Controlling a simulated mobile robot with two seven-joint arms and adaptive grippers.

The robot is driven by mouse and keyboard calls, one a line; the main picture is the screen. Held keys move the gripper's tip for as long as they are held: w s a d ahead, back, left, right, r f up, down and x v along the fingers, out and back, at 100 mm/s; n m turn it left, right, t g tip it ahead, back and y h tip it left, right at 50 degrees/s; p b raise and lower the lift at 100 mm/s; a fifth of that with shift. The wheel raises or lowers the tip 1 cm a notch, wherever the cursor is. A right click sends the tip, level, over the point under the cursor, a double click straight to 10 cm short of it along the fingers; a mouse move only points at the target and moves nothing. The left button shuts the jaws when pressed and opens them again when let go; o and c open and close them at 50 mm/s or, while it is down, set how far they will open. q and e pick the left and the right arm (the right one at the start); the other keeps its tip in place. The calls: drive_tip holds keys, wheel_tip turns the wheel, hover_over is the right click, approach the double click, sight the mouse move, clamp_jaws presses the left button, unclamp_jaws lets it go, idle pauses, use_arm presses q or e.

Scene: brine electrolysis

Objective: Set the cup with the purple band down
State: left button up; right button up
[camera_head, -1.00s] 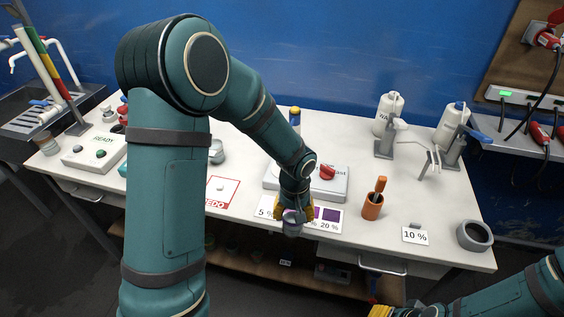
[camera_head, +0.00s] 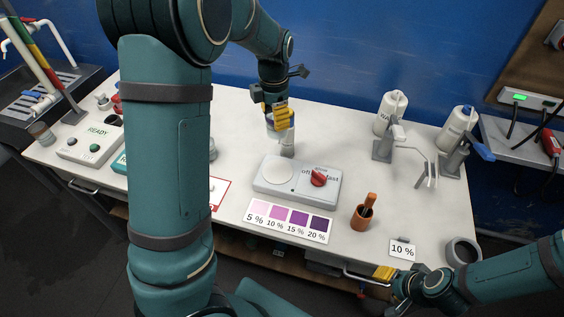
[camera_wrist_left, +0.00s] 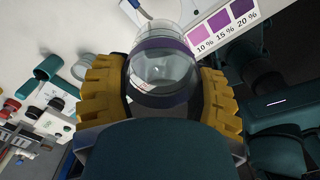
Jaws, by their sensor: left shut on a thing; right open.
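The clear cup with the purple band (camera_wrist_left: 163,68) sits between the yellow fingers of my left gripper (camera_wrist_left: 160,95) in the left wrist view. My right gripper (camera_head: 386,273) is open and empty at the table's front edge, only partly in view.
The stirrer (camera_head: 297,181) with a red knob stands mid-table, with the purple colour card (camera_head: 289,220) before it. An orange holder (camera_head: 362,216), a 10 % label (camera_head: 401,250) and a grey ring (camera_head: 462,252) are to the right. White bottles (camera_head: 391,113) stand at the back right.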

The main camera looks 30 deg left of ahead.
use_arm(q)
drive_tip(key=shift+w+a+r+n, duration=0.1)
drive_tip(key=shift+r+n, duration=0.05)
drive_tip(key=shift+n, duration=0.15)
wheel_tip(320, 180, down, 17)
drive_tip(key=shift+f+b, duration=0.1)
drive_tip(key=shift+b, duration=0.55)
drive_tip(key=shift+f, duration=0.25)
drive_tip(key=shift+f, duration=0.15)
drive_tip(key=o, duration=1.3)
